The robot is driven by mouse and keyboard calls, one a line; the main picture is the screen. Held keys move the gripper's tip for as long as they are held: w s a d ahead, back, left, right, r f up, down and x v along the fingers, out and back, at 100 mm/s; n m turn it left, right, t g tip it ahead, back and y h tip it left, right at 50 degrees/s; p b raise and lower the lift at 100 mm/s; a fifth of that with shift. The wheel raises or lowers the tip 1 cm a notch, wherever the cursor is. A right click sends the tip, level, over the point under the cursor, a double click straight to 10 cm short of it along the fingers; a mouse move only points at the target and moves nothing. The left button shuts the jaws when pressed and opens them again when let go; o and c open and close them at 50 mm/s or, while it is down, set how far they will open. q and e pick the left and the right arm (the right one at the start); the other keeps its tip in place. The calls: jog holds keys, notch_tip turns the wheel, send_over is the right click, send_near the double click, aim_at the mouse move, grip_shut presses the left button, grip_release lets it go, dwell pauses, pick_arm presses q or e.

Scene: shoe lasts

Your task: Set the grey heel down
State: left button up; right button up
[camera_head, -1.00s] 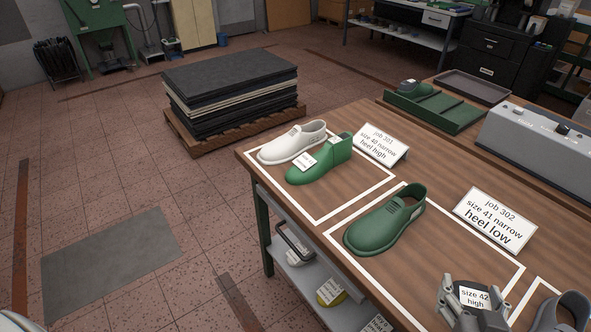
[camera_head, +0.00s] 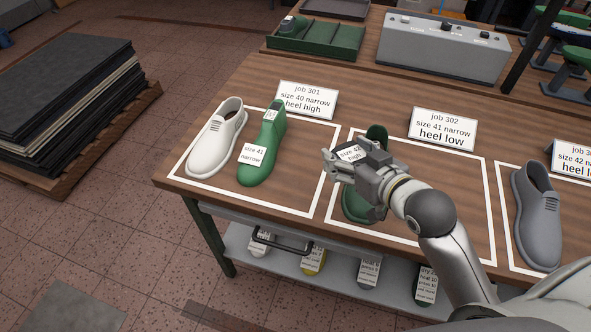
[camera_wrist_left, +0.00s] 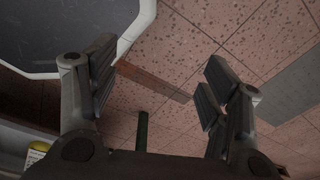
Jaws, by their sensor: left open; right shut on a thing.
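My right gripper (camera_head: 340,165) is shut on the grey heel (camera_head: 351,153), which carries a white label reading "size 42" and "high". It holds the heel over the job 302 area; the fingers hide most of the heel.
A white shoe (camera_head: 216,138) and a green last (camera_head: 262,152) stand in the job 301 area. A grey shoe (camera_head: 537,215) stands at the right. Job cards (camera_head: 443,129) stand behind the areas. Behind are a green tray (camera_head: 316,40) and a grey machine (camera_head: 445,45).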

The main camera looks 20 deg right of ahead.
jog(key=shift+w+d+r, duration=0.1)
jog(key=shift+d+r, duration=0.4)
jog(key=shift+d, duration=0.2)
jog(key=shift+w+a, duration=0.1)
jog(key=shift+w, duration=0.2)
jog(key=w+a+f, duration=0.2)
jog(key=w, duration=0.1)
jog(key=w+a+f+p, duration=0.1)
jog(key=w+a+f, duration=0.1)
jog(key=w+f, duration=0.1)
jog(key=w+a+f+p, duration=0.1)
jog(key=w+a+f, duration=0.2)
jog(key=w, duration=0.1)
jog(key=shift+w+f, duration=0.15)
jog(key=shift+w+a+f, duration=0.15)
jog(key=shift+w+f, duration=0.15)
jog(key=shift+f, duration=0.2)
notch_tip(320, 180, down, 3)
jog(key=shift+w+a+r+p, duration=0.1)
jog(key=shift+w+a+p, duration=0.05)
jog(key=shift+p, duration=0.6)
jog(key=shift+f, duration=0.35)
pick_arm(q)
jog(key=r, duration=0.1)
jog(key=d+r, duration=0.1)
jog(key=r, duration=0.1)
jog(key=shift+s+d+r, duration=0.25)
jog(key=shift+s+d, duration=0.05)
jog(key=shift+d, duration=0.05)
